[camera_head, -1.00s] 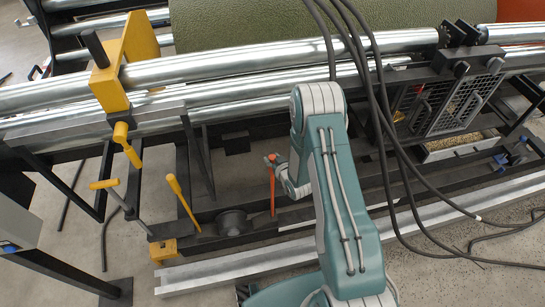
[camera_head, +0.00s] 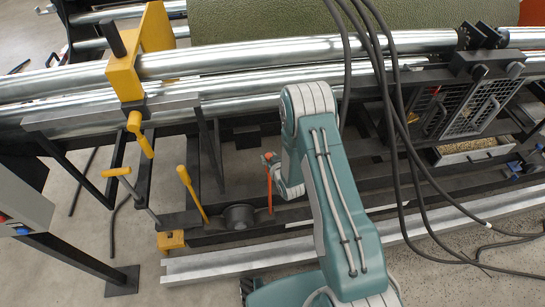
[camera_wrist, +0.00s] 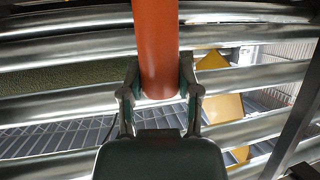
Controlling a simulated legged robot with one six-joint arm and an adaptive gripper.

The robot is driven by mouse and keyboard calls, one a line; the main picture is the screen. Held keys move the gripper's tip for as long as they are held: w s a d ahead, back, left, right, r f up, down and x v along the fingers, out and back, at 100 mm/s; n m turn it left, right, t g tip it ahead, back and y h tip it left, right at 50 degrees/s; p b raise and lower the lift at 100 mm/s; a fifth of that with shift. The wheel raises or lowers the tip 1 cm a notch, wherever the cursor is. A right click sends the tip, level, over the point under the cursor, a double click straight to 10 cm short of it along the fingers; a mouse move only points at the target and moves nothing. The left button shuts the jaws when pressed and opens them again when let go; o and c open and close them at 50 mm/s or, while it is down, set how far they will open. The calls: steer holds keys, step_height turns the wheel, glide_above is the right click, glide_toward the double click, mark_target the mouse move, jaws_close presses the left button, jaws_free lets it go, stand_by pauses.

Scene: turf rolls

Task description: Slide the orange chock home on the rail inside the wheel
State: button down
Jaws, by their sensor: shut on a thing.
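An orange upright bar (camera_head: 269,188) stands at the right of a round dark wheel (camera_head: 238,217) low on the frame; the only visible part of the orange chock may be this bar, as its lower end is hard to make out. My gripper (camera_head: 270,158) is closed around the bar's upper part. In the wrist view the bar is a thick orange cylinder (camera_wrist: 158,50) between the two fingers of my gripper (camera_wrist: 160,85). The dark rail (camera_head: 330,208) runs by the wheel, with a pale metal beam (camera_head: 215,265) in front of it.
A yellow block (camera_head: 171,240) sits left of the wheel, with yellow-handled levers (camera_head: 190,190) nearby. Large shiny rollers (camera_head: 300,62) and a green turf roll (camera_head: 260,20) lie behind. Black cables (camera_head: 400,130) hang right of my arm. Open floor lies in front.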

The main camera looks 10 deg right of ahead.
steer(key=shift+a+r, duration=0.1)
steer(key=shift+a, duration=0.1)
steer(key=shift+c, duration=1.2)
jaws_free()
steer(key=shift+s, duration=0.1)
steer(key=v, duration=1.1)
steer(key=shift+s, duration=0.3)
steer(key=shift+d, duration=0.1)
